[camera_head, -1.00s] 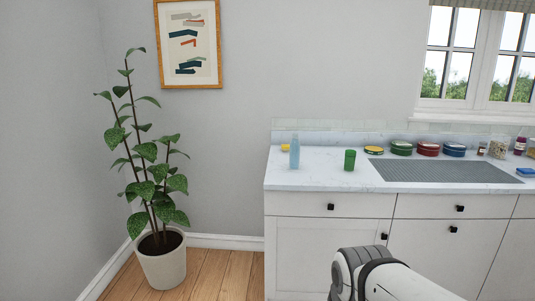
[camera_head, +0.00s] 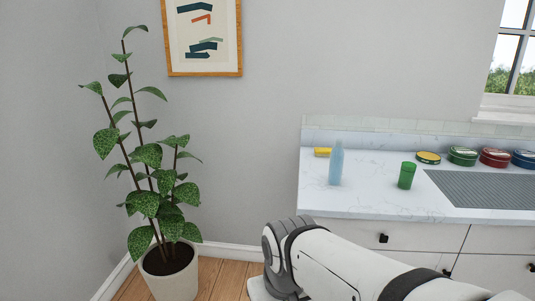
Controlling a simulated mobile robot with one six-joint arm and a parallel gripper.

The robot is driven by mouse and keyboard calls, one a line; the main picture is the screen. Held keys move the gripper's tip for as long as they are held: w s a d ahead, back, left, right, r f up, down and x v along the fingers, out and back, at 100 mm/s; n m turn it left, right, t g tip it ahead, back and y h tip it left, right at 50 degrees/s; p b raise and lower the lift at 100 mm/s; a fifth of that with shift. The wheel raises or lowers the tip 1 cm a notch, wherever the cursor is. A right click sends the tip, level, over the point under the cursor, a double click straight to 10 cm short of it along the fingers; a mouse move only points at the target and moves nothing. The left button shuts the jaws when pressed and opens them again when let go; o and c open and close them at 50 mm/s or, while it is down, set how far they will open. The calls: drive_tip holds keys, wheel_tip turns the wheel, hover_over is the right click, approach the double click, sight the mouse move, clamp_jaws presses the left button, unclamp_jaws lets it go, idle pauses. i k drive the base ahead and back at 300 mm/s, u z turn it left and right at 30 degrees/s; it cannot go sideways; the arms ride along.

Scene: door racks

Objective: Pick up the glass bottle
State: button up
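A pale blue, see-through bottle (camera_head: 336,164) stands upright near the left end of the white marbled counter (camera_head: 370,196). It is the only bottle shape in view now and looks like the glass bottle. My arm reaches in from the lower right, below and in front of the counter. Its grey joint shows at the lower middle, apart from the bottle. My gripper's fingers are not visible in the frame.
A yellow block (camera_head: 322,152) lies just behind and left of the bottle. A green cup (camera_head: 406,175) stands to its right. Several round tins, including a green tin (camera_head: 463,156), line the back near a grey ribbed mat (camera_head: 485,188). A potted plant (camera_head: 172,270) stands on the floor at left.

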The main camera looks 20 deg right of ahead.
sight(335, 173)
drive_tip(key=z, duration=0.2)
drive_tip(key=i, duration=0.9)
drive_tip(key=z, duration=0.55)
drive_tip(key=k, duration=0.9)
drive_tip(key=z, duration=0.2)
drive_tip(key=i, duration=0.9)
drive_tip(key=u, duration=0.05)
